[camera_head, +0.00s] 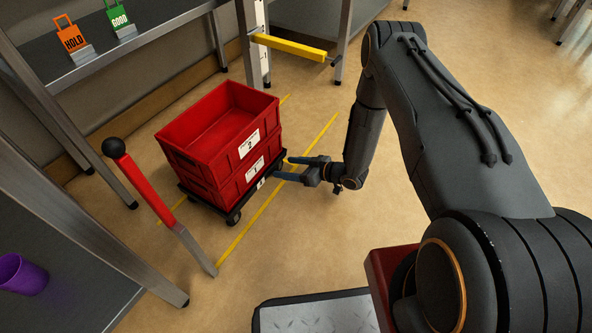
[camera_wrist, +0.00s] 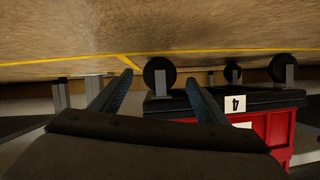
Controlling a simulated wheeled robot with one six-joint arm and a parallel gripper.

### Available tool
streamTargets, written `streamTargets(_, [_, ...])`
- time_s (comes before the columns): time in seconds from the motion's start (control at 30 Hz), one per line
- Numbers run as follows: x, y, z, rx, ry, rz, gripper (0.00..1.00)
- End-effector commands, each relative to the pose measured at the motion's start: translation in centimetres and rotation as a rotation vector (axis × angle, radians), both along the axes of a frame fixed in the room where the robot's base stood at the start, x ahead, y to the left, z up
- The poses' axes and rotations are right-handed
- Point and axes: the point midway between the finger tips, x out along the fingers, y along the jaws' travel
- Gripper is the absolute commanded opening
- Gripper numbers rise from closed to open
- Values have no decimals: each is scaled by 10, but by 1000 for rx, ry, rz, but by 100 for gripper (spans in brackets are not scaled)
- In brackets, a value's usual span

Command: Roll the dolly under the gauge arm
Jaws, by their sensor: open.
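The dolly (camera_head: 208,203) is a low black platform on small wheels, carrying two stacked red crates (camera_head: 205,135) with white labels. It stands on the floor between two yellow lines. The gauge arm (camera_head: 290,45) is a yellow horizontal bar on a post, farther back and to the right of the crates. My gripper (camera_head: 282,168) is open, low at the dolly's right side. In the wrist view, which looks upside down, the open fingers (camera_wrist: 160,78) point at the dolly's edge (camera_wrist: 260,101). One finger overlaps that edge; I cannot tell whether it touches.
A red lever (camera_head: 145,187) with a black knob rises at the dolly's front left. A bench (camera_head: 130,40) holds orange HOLD and green GOOD tags. A purple cup (camera_head: 22,274) sits on a lower-left surface.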

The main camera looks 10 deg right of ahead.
Motion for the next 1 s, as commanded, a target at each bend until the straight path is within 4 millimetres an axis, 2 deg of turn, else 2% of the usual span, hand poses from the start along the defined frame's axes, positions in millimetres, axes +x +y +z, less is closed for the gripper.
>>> streamTargets(0.1, [9,14,-9,0,0,2,69])
streamTargets(0.3, [16,25,-13,-1,1,0,69])
streamTargets(0.63, [17,27,-13,-1,1,-1,69])
streamTargets(0.67, [17,27,-13,-1,1,-1,65])
streamTargets(1.0, [17,27,-13,0,1,0,8])
